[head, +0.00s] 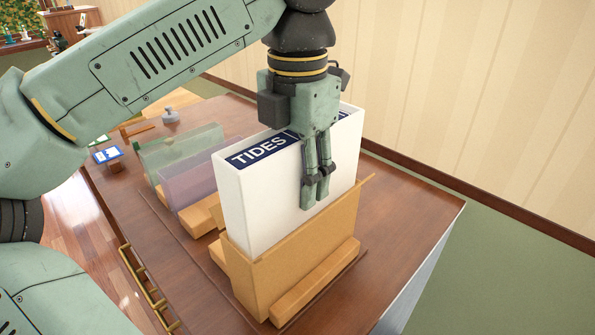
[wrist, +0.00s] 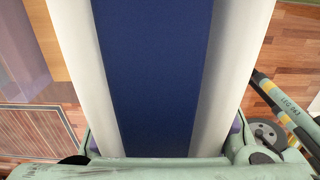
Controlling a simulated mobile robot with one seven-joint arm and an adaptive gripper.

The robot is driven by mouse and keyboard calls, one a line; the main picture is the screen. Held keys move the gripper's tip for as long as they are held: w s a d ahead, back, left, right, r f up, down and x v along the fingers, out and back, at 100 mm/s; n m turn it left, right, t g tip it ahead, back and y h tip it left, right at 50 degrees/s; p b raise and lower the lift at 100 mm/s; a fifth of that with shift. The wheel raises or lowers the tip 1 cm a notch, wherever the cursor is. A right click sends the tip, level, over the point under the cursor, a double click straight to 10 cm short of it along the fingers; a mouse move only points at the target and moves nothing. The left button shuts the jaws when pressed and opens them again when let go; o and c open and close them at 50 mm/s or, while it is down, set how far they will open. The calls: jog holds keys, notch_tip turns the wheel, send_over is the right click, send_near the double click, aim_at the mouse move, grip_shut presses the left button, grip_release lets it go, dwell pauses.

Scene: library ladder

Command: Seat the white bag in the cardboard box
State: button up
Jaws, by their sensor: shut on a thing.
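The white bag (head: 282,185) is a tall, slab-like white thing with a navy top strip lettered "TIDES". It stands about upright, and its lower part is hidden behind the tan front wall of the cardboard box (head: 283,262). I cannot tell whether its bottom touches the box floor. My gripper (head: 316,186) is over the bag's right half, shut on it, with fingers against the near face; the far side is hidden. In the wrist view the bag's blue strip and white edges (wrist: 155,70) fill the middle.
Left of the box stand a translucent purple panel (head: 193,175) and a green one (head: 178,148), in tan wooden supports. A grey stamp-like thing (head: 170,115) and a blue card (head: 107,155) lie farther back. The brown table (head: 405,220) is clear at right, near a panelled wall.

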aim_at(297, 141)
jog(key=shift+f+b, duration=0.8)
jog(key=shift+f, duration=0.35)
jog(key=o, duration=1.3)
jog(key=shift+o, duration=0.2)
notch_tip(297, 141, up, 8)
jog(key=shift+f, duration=0.25)
